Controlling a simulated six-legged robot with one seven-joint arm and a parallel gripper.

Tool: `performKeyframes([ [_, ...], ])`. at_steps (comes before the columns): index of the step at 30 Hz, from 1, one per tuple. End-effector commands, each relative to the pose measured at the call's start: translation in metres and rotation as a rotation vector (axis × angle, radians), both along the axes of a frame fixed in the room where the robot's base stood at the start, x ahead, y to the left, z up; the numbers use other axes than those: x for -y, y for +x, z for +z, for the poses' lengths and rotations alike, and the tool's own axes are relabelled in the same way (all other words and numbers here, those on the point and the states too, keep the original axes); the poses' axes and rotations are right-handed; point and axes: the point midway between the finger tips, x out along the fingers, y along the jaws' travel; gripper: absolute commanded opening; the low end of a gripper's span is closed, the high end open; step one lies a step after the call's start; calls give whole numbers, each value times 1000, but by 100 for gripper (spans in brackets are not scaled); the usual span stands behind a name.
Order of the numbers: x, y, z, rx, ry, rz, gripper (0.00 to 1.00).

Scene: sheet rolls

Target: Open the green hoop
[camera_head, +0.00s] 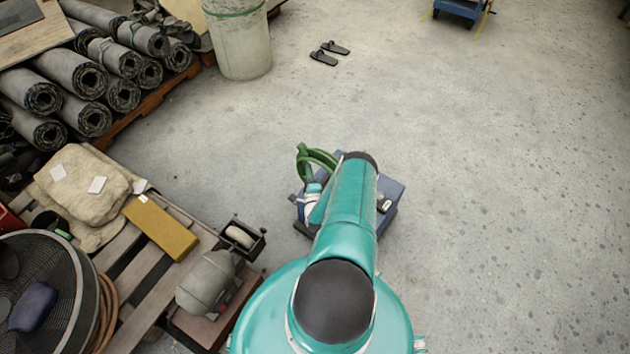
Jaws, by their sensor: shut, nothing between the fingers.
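The green hoop (318,157) is a thick curved green piece, standing at the left edge of a blue box-like object (390,205) on the floor. My teal arm reaches over this blue object and hides much of it and the right end of the hoop. My gripper (311,194) shows only in part as small white and teal pieces left of my arm, just below the hoop. It is shut and holds nothing. I cannot tell whether it touches the hoop.
The right floor is clear.

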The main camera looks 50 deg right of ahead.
Motion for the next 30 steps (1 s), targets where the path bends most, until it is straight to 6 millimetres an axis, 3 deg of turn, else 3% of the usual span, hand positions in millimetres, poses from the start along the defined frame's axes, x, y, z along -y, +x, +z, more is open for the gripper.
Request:
performKeyframes([
  [6,2,15,4,1,-1,0,0],
  [20,2,17,5,-29,-2,0,0],
  [30,1,36,6,-302,-1,3,0],
])
